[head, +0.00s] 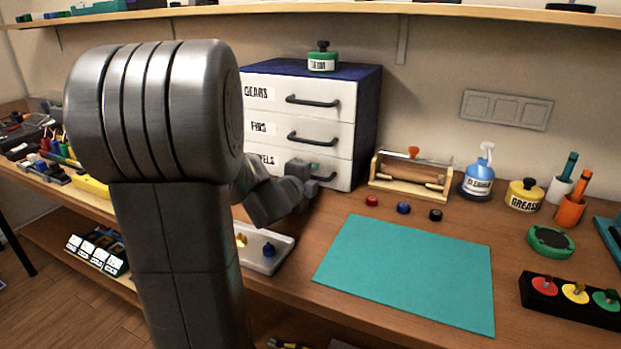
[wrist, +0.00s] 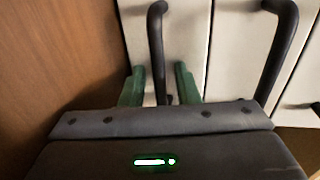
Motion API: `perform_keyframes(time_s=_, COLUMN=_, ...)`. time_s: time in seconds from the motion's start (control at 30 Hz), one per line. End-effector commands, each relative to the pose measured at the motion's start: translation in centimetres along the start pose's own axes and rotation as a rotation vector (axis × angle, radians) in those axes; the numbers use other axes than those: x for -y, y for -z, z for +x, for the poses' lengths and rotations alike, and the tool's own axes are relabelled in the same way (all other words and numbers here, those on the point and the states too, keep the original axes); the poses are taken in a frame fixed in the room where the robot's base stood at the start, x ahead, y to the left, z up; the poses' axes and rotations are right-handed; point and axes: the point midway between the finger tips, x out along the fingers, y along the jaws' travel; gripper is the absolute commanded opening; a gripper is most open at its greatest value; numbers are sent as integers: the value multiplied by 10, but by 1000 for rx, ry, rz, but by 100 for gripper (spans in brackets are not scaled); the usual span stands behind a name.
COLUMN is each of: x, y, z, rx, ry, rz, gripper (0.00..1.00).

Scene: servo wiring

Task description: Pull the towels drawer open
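The towels drawer (head: 340,176) is the bottom drawer of the white-fronted, blue cabinet. Its label is partly hidden by my arm, with only the end letters showing. The drawer looks shut, about flush with those above. My gripper (head: 312,174) is in front of it and hides most of its handle. In the wrist view, the dark handle (wrist: 157,45) of the drawer runs between the two green fingers of my gripper (wrist: 160,85). The fingers are apart, one on each side of the handle, with gaps showing. The handle's lower end is partly hidden by the gripper body.
The upper drawers, gears (head: 333,95) and the one below it (head: 335,135), look shut. A green jar (head: 322,60) stands on the cabinet. A wooden rack (head: 410,180) stands right of it. A white tray (head: 265,258) and a teal mat (head: 410,270) lie in front.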

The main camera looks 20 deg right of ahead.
Motion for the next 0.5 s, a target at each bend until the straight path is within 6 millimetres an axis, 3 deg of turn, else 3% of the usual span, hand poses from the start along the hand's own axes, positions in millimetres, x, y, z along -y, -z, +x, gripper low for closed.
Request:
perform_keyframes(time_s=0.13, x=0, y=0, z=0, rx=0, ry=0, rz=0, gripper=29)
perform_keyframes(time_s=0.3, x=0, y=0, z=0, rx=0, ry=0, rz=0, gripper=0)
perform_keyframes(time_s=0.5, x=0, y=0, z=-1, rx=0, ry=0, rz=0, gripper=0)
